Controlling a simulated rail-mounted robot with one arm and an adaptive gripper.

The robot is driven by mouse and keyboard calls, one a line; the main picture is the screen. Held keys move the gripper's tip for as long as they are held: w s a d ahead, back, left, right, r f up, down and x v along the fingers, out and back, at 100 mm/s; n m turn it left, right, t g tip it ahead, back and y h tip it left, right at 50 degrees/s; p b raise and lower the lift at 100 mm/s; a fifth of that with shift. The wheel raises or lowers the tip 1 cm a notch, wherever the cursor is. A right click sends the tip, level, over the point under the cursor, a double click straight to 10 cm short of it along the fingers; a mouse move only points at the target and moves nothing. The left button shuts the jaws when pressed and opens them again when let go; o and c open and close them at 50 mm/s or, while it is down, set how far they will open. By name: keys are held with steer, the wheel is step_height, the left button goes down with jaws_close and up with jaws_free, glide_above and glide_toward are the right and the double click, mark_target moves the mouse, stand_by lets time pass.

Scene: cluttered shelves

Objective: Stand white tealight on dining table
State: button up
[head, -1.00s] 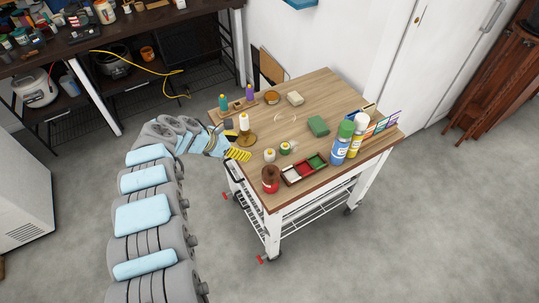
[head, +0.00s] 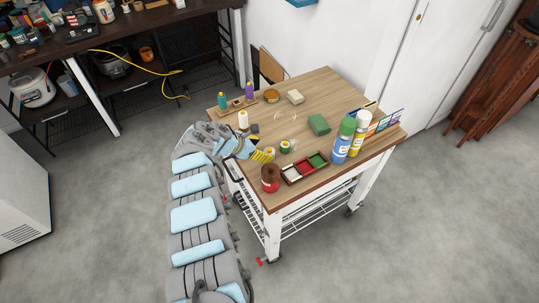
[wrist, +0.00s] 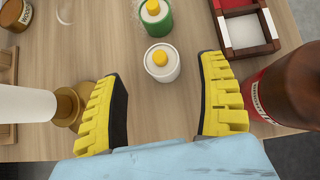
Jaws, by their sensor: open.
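The white tealight (wrist: 159,64), a short white cylinder with a yellow top, stands upright on the wooden tabletop (wrist: 150,120). In the head view the tealight (head: 270,155) is beside my gripper. My gripper (wrist: 164,103) is open, with yellow ridged fingers apart and nothing between their tips. The tealight lies just beyond the fingertips, roughly centred between them. In the head view my gripper (head: 262,155) reaches over the left edge of the wood-topped table (head: 300,105). A green tealight (wrist: 153,17) with a yellow top stands just behind the white one.
A white candle (wrist: 25,104) on a brass holder stands close to my left finger. A brown-and-red bottle (wrist: 290,90) stands close to my right finger. A sectioned tray (wrist: 245,30) is at upper right. The table's middle is mostly clear, with a green block (head: 318,125).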

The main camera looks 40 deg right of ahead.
mark_target(267, 152)
steer(key=x, duration=0.1)
steer(key=b+x, duration=0.2)
steer(key=x, duration=0.1)
steer(key=shift+s+a+f, duration=0.2)
steer(key=shift+a+f, duration=0.05)
steer(key=shift+a, duration=0.05)
steer(key=shift+d+f+b, duration=0.35)
steer(key=shift+d+b, duration=0.05)
steer(key=shift+d, duration=0.15)
steer(key=c, duration=1.3)
steer(key=shift+r+p, duration=1.85)
steer(key=shift+r, duration=3.15)
